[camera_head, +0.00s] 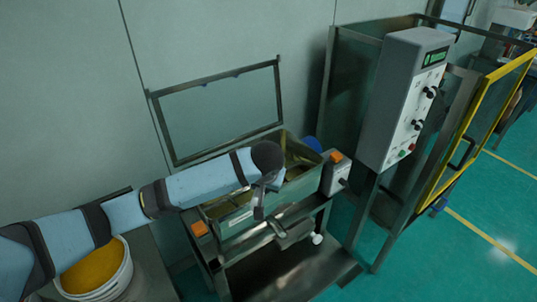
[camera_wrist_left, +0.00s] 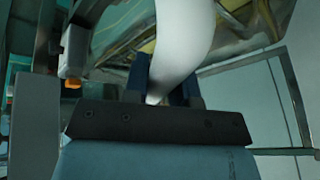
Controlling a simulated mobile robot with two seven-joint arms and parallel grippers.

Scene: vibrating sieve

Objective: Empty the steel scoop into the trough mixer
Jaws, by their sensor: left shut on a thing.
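The trough mixer (camera_head: 238,222) is a steel-framed box with its framed clear lid (camera_head: 218,112) standing open behind it. My left arm reaches over it from the left. My left gripper (camera_head: 262,205) points down at the trough's front side and is shut on the steel scoop. The scoop (camera_head: 293,234) looks like a small grey shape by the trough's front edge; its tilt and contents cannot be made out. In the left wrist view a pale, curved part of the scoop (camera_wrist_left: 182,45) rises between the fingers (camera_wrist_left: 162,90). My right gripper is out of view.
A white bucket (camera_head: 125,275) of yellow material stands at the lower left. A grey control box (camera_head: 403,95) on a post and a yellow-edged guard frame (camera_head: 485,120) stand to the right. Small orange-topped boxes (camera_head: 336,172) flank the trough. Green floor lies open at right.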

